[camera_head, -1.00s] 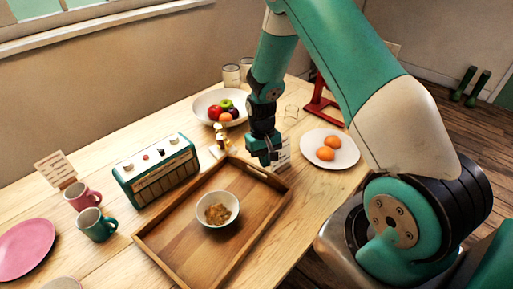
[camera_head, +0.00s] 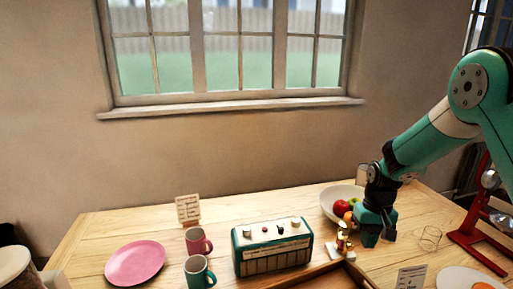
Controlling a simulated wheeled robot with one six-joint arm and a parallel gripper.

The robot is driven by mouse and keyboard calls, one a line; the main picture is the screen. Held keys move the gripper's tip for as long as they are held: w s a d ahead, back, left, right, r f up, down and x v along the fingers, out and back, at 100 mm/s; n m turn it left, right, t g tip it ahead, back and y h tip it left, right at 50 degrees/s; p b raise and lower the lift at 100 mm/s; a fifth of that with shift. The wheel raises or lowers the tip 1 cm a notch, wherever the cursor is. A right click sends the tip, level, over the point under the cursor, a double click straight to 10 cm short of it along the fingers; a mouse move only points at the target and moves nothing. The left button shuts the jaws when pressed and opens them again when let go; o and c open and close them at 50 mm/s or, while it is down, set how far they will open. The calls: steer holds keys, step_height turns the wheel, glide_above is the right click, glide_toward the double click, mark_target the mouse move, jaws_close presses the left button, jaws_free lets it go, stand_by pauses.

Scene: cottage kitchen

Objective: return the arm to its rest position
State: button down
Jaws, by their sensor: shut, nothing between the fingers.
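My arm (camera_head: 430,140) reaches in from the right edge, green and pale with dark joints. My gripper (camera_head: 377,238) points down at the right part of the table. It is shut and holds nothing. It is in front of the white fruit bowl (camera_head: 328,205) in the picture and hides part of it. A small figurine (camera_head: 343,240) stands just left of the gripper. I cannot tell whether the two touch.
The wooden table (camera_head: 120,225) bears a green radio (camera_head: 272,250), pink mug (camera_head: 198,242), teal mug (camera_head: 198,271), pink plate (camera_head: 135,262) and glass (camera_head: 430,238). A wooden tray (camera_head: 318,275) is cut off below. A red stand (camera_head: 478,235) is at right.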

steer(key=s+a+r+n+t+y, duration=0.1)
steer(key=s+a+r+n, duration=0.2)
steer(key=s+a+r, duration=0.85)
steer(key=s+a+r+n+y, duration=0.1)
steer(key=s+r, duration=0.3)
steer(key=s, duration=0.4)
steer(key=s+a+r+n+y, duration=0.1)
steer(key=s+a+r+n, duration=0.2)
steer(key=s, duration=0.6)
steer(key=shift+a+r+n, duration=0.3)
steer(key=shift+r, duration=0.25)
